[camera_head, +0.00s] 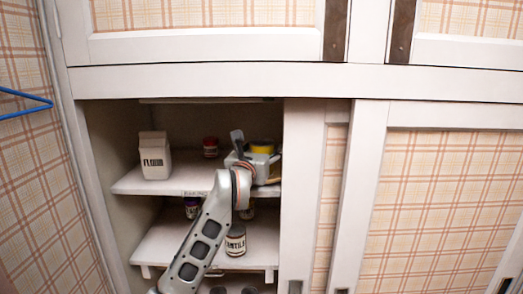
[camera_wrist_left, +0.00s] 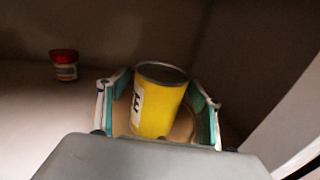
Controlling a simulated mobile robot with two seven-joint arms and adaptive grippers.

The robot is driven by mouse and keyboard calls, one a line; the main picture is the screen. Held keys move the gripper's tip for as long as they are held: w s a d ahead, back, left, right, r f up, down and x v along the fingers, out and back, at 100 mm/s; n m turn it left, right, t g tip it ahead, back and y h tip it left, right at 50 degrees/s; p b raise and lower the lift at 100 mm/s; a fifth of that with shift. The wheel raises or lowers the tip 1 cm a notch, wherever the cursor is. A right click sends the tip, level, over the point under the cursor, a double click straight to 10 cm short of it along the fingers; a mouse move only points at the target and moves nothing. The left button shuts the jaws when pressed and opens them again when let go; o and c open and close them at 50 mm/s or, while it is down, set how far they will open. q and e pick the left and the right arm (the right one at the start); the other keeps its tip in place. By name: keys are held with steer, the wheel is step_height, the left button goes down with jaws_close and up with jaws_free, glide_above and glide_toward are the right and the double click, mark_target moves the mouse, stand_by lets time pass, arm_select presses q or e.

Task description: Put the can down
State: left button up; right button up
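A yellow can (camera_wrist_left: 158,105) with a dark top and a black letter on a white label stands upright between the fingers of my left gripper (camera_wrist_left: 160,110) in the left wrist view. Tan surface shows between the can and the right finger, so the fingers look open around it. In the head view the can (camera_head: 262,147) shows behind my left gripper (camera_head: 253,155), at the right end of the upper shelf (camera_head: 205,180). A round tan piece (camera_wrist_left: 183,126) lies under the can. The can's lower front is hidden by the gripper. My right gripper is in neither view.
A white FLOUR carton (camera_head: 155,157) stands on the shelf's left, and a red-lidded jar (camera_head: 211,147) stands further back. Jars, including one labelled jar (camera_head: 236,240), stand on the shelf below. A sliding door (camera_head: 300,200) closes off the right side close to my gripper.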

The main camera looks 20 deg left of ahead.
arm_select(q)
steer(key=shift+r, duration=0.15)
steer(key=shift+s, duration=0.15)
steer(key=s, duration=1.1)
steer(key=shift+s+d+b, duration=0.25)
steer(key=shift+s+b, duration=0.1)
steer(key=shift+b, duration=0.1)
